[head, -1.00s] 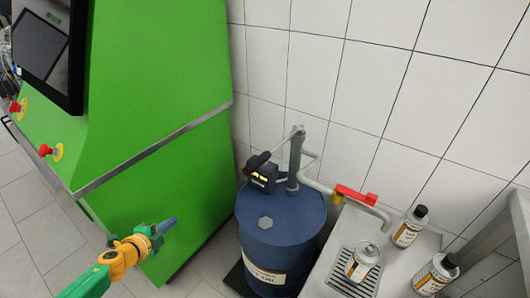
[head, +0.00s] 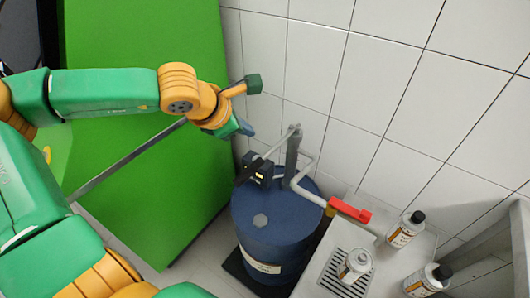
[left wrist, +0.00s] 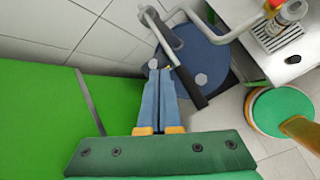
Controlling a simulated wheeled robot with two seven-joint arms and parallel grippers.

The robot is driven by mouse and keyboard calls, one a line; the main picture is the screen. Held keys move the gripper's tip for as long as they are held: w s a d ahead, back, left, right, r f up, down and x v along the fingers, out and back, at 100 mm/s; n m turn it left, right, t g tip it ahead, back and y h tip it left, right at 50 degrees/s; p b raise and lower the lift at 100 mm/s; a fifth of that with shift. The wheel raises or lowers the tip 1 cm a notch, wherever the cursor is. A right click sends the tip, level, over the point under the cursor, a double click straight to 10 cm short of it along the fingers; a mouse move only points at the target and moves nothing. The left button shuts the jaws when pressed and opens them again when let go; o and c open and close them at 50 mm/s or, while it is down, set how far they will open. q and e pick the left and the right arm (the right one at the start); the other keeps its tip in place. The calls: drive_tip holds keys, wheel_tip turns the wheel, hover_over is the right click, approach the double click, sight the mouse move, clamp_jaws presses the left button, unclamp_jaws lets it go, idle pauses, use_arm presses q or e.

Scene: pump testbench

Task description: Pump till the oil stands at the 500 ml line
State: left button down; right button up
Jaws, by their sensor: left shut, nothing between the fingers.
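The hand pump (head: 292,158) stands on a blue drum (head: 275,228). Its lever slants down left to a black grip (head: 243,174), beside a dark meter with a small yellow display (head: 261,171). My left gripper (head: 246,128) is shut and empty, above and left of the grip. In the left wrist view, its blue fingers (left wrist: 160,78) lie together left of the black grip (left wrist: 192,88), in front of the drum (left wrist: 208,58). A container (head: 355,263) stands on the grate by the spout. No oil level or 500 ml line is readable. My right gripper is out of view.
A red piece (head: 348,210) sits on the spout pipe. Two more bottles, one behind (head: 404,231) and one at the front right (head: 428,280), stand by the grate (head: 340,287). The green cabinet (head: 150,130) is on the left; the tiled wall (head: 390,90) is behind.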

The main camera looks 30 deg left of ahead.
use_arm(q)
drive_tip(key=m, duration=0.1)
drive_tip(key=b, duration=0.5)
hover_over(247, 170)
wheel_tip(247, 170, down, 7)
drive_tip(key=shift+w+f, duration=0.1)
drive_tip(key=shift+w, duration=0.05)
drive_tip(key=shift+f+b, duration=0.45)
drive_tip(key=shift+b, duration=0.3)
idle(1.3)
drive_tip(key=shift+f+b, duration=0.4)
drive_tip(key=shift+b, duration=0.45)
